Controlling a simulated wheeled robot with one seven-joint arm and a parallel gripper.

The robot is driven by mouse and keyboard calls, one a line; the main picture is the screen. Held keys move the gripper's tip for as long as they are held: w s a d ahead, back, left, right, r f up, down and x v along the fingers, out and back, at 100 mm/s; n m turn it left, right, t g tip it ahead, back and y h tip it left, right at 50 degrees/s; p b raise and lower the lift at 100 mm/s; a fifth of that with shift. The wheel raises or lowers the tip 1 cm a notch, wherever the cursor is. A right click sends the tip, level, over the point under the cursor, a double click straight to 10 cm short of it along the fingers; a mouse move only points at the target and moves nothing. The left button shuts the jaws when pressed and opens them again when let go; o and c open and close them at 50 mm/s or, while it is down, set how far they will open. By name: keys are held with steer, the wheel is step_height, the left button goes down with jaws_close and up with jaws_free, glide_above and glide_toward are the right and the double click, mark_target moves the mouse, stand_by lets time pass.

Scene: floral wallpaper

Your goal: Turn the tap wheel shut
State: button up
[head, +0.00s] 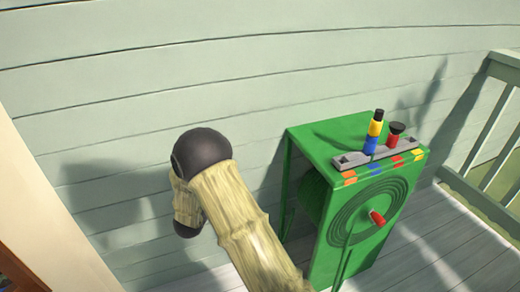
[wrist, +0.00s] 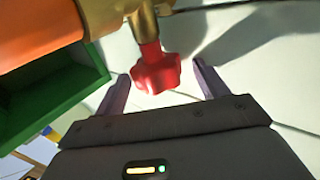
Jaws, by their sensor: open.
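The red tap wheel (wrist: 157,72) shows in the wrist view, a lobed knob on a red stem below a brass tap body (wrist: 146,22). My gripper (wrist: 161,78) is open, with one finger on each side of the wheel. A gap shows between the wheel and each finger, so they look apart. How deep the wheel sits between the fingers is hard to tell. In the head view neither the tap wheel nor my gripper can be made out; my arm crosses the lower middle.
A green box (head: 375,185) with a coiled disc and a red handle (head: 377,218) stands right of my arm. A grey rack (head: 378,158) on it holds coloured pieces. The plank wall (head: 260,60) is close behind. A railing (head: 490,110) stands at right. An orange cylinder (wrist: 40,30) is beside the tap.

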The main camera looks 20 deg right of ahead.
steer(key=shift+s+d+n+t+y+b, duration=0.1)
steer(key=shift+d+n+t+y+b, duration=0.1)
steer(key=shift+n+t+y, duration=0.55)
steer(key=shift+s+d+n+t+y+b, duration=0.15)
steer(key=shift+n+t+y, duration=0.25)
steer(key=shift+n+y, duration=0.75)
steer(key=shift+d+n+t+y+b, duration=0.1)
steer(key=shift+n+t+y+b, duration=0.3)
steer(key=shift+y, duration=0.9)
steer(key=shift+d+n+t+y+p, duration=0.2)
steer(key=shift+n+y+p, duration=0.2)
steer(key=shift+n+y, duration=1.2)
steer(key=shift+d+n+t+y+p, duration=0.25)
steer(key=shift+n+y, duration=0.65)
steer(key=shift+y, duration=1.4)
steer(key=s+d+p, duration=0.2)
steer(key=s+p, duration=1.2)
steer(key=s, duration=0.3)
steer(key=shift+w+r+n+g+y+b, duration=0.5)
steer(key=shift+w+r+n+g, duration=1)
steer(key=shift+w+r+g, duration=2.05)
steer(key=s+d+r+m+h, duration=0.1)
steer(key=s+r+m+h, duration=0.1)
steer(key=s+r, duration=0.2)
steer(key=s+d+r+m+h, duration=0.1)
steer(key=s+r+m+h, duration=0.1)
steer(key=r, duration=0.9)
steer(key=shift+s+d+r+m+h, duration=0.15)
steer(key=shift+s+d+m+h, duration=0.25)
steer(key=shift+s, duration=0.9)
